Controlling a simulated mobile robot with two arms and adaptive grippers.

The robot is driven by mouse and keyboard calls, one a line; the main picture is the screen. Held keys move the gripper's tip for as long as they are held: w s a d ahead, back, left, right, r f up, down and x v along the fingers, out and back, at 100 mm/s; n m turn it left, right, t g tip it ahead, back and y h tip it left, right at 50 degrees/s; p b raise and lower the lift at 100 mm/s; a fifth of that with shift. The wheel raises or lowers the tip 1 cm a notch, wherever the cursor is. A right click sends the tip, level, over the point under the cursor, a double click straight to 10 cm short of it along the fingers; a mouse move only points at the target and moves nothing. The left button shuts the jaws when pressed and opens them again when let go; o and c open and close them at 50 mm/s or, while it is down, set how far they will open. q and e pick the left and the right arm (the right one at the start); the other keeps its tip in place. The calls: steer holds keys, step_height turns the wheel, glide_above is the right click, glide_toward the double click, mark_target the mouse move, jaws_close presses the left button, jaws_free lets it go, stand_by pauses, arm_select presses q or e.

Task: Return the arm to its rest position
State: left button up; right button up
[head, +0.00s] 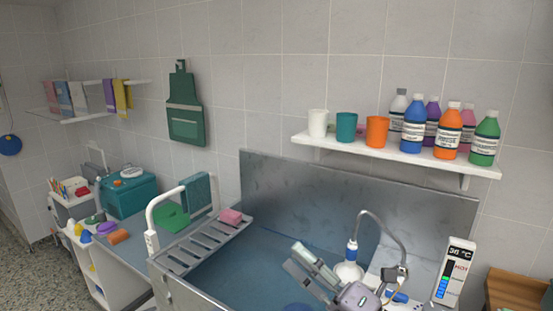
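My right gripper (293,255) shows at the bottom, right of centre, over the blue-grey wash tub (230,268). Its two grey fingers point up and to the left, stand apart, and hold nothing that I can see. Its grey-purple body is cut off by the bottom edge of the head view. My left gripper does not show.
A shower head (348,270) with a grey hose stands close right of my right gripper. A temperature display (454,272) is farther right. A wall shelf (400,157) holds cups and bottles. A slatted rack (205,245) with a pink sponge (230,216) spans the tub's left end.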

steer(key=w+d+f+m+t+h, duration=0.1)
steer(key=d+f+m+t+h, duration=0.25)
steer(key=d+m+h, duration=0.5)
steer(key=w+d+f+m+t+h, duration=0.1)
steer(key=d+f+m+t+h, duration=0.15)
steer(key=f+m+h, duration=0.6)
steer(key=s+d+f+m+g+h, duration=0.1)
steer(key=s+d+f+m+g, duration=0.45)
steer(key=f+m, duration=0.2)
steer(key=s+f+m+g, duration=0.3)
steer(key=s+f+g, duration=0.35)
steer(key=s, duration=0.45)
steer(key=s+f+m+g, duration=0.3)
steer(key=s+f+g, duration=0.3)
steer(key=s, duration=0.5)
step_height(320, 180, down, 27)
steer(key=b, duration=0.2)
steer(key=s+d+f+g, duration=0.1)
steer(key=s+d+f, duration=0.1)
steer(key=s+f, duration=1.6)
steer(key=shift+d+f+n+b, duration=0.15)
steer(key=shift+f+n+b, duration=0.25)
steer(key=shift+f, duration=0.3)
